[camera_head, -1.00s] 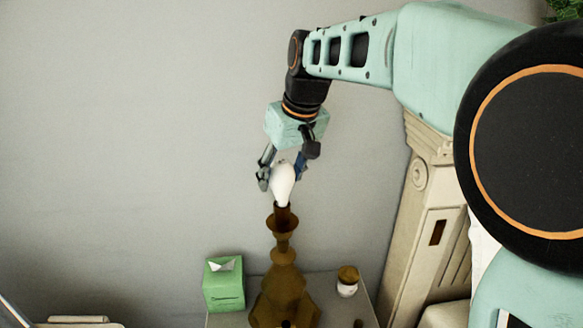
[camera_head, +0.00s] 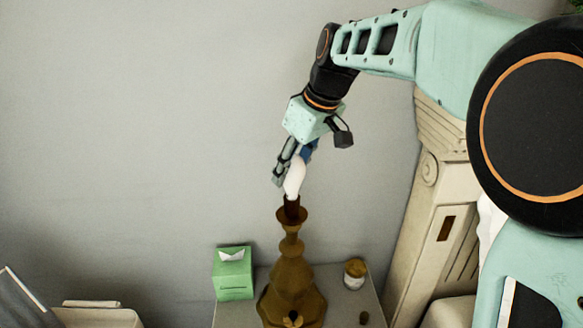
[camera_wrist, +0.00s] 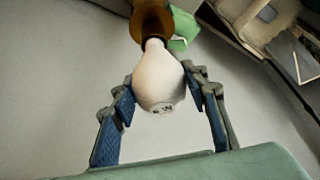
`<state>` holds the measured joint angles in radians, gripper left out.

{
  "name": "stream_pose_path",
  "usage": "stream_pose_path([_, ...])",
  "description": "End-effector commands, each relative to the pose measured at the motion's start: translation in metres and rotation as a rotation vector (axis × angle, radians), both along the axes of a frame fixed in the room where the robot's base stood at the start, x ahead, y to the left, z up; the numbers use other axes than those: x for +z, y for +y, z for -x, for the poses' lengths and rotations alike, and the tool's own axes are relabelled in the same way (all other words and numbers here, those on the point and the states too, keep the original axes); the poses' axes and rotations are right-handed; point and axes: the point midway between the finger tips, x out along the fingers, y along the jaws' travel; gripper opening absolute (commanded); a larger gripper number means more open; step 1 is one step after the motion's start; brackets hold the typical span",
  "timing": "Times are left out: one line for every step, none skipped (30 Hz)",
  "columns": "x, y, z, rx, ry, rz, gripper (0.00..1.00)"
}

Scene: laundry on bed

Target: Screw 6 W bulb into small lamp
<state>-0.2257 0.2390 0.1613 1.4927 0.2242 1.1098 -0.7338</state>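The white bulb (camera_head: 296,176) stands at the top of the brown lamp (camera_head: 290,275), with its narrow end at the dark socket (camera_head: 291,207). It leans slightly in the head view. In the wrist view the bulb (camera_wrist: 158,78) has its rounded, printed end towards me; the print is too small to read surely. My gripper (camera_head: 294,172) comes from above, its fingers on either side of the bulb. In the wrist view the tips of my gripper (camera_wrist: 160,88) appear to touch the bulb's sides. How deep the bulb's base sits is hidden.
The lamp stands on a small grey table (camera_head: 238,315). A green tissue box (camera_head: 233,275) is left of it; a jar with a brown lid (camera_head: 355,273) and a small brown object (camera_head: 364,318) are right. A carved beige column (camera_head: 430,215) rises at the right. The wall side is clear.

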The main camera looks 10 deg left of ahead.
Motion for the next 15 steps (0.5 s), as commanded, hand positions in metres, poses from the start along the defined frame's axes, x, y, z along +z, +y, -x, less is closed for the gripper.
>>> stream_pose_path([0.0001, -0.0003, -0.0004, -0.001, 0.000, 0.000, 0.27])
stream_pose_path([0.0001, -0.0003, -0.0004, -0.001, 0.000, 0.000, 0.24])
stream_pose_path([0.0001, -0.0003, -0.0005, -0.001, 0.000, 0.000, 0.20])
stream_pose_path([0.0002, -0.0004, -0.0005, -0.001, 0.000, 0.000, 0.17])
stream_pose_path([0.0002, -0.0004, -0.0005, -0.002, -0.001, 0.001, 0.17])
stream_pose_path([0.0002, -0.0004, -0.0005, -0.004, -0.001, 0.000, 0.17])
stream_pose_path([0.0001, -0.0003, -0.0004, -0.008, -0.001, 0.001, 0.17])
stream_pose_path([0.0001, -0.0002, -0.0002, -0.018, -0.001, 0.001, 0.17])
stream_pose_path([0.0000, 0.0000, -0.0001, -0.037, -0.002, 0.001, 0.17])
stream_pose_path([0.0000, 0.0003, -0.0002, -0.057, -0.002, 0.000, 0.17])
stream_pose_path([0.0000, 0.0003, -0.0001, -0.082, -0.002, 0.000, 0.17])
stream_pose_path([0.0000, 0.0001, 0.0000, -0.117, -0.003, 0.000, 0.17])
stream_pose_path([0.0002, 0.0004, -0.0001, -0.144, -0.002, 0.000, 0.17])
stream_pose_path([0.0002, 0.0004, -0.0001, -0.170, -0.002, 0.000, 0.17])
stream_pose_path([0.0002, -0.0001, -0.0002, -0.203, -0.003, 0.000, 0.17])
